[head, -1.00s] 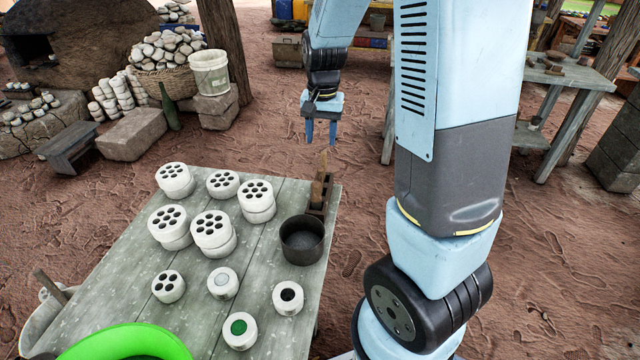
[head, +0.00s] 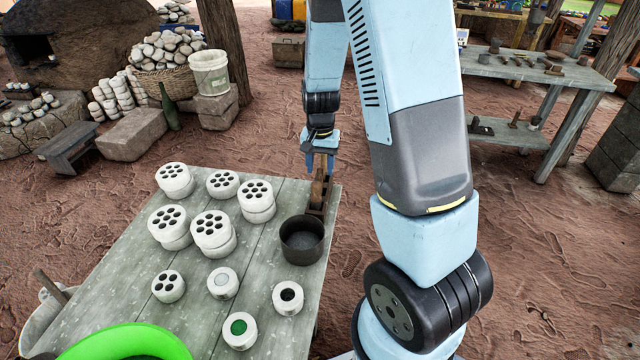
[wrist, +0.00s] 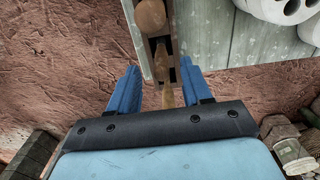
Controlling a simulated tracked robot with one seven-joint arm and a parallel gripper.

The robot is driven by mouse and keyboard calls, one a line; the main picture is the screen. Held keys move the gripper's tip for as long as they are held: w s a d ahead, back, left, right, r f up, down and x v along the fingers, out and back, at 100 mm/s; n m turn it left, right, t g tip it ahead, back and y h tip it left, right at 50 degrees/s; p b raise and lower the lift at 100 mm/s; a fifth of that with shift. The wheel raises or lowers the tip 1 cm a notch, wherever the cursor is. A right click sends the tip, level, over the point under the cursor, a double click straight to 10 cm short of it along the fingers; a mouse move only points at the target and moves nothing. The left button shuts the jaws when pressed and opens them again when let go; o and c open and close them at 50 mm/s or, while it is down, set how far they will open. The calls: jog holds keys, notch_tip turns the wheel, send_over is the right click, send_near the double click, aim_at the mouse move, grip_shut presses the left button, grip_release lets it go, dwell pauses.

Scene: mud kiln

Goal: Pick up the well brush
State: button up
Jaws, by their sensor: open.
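A dark rack (head: 316,212) stands at the far right corner of the table and holds upright wooden-handled tools. One light wooden handle (wrist: 167,95), which looks like the well brush, reaches between my fingers in the wrist view; its lower end is hidden. A tan wooden piece (head: 317,190) of these tools shows just under my gripper (head: 319,166) in the head view. My gripper is open, with its blue fingers on either side of the handle in the wrist view (wrist: 160,68). I cannot tell whether a finger touches it.
A dark pot (head: 301,240) stands close in front of the rack. Several white holed clay pieces (head: 212,232) cover the table's (head: 130,270) left and middle. A second, rounder wooden handle (wrist: 150,16) stands in the rack. Beyond the table's right edge is open ground.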

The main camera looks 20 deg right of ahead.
aim_at(320, 177)
jog(key=shift+w+f, duration=0.15)
jog(key=shift+f, duration=1.15)
jog(key=shift+w+f, duration=0.1)
jog(key=shift+f, duration=1.15)
grip_shut()
jog(key=shift+r, duration=0.15)
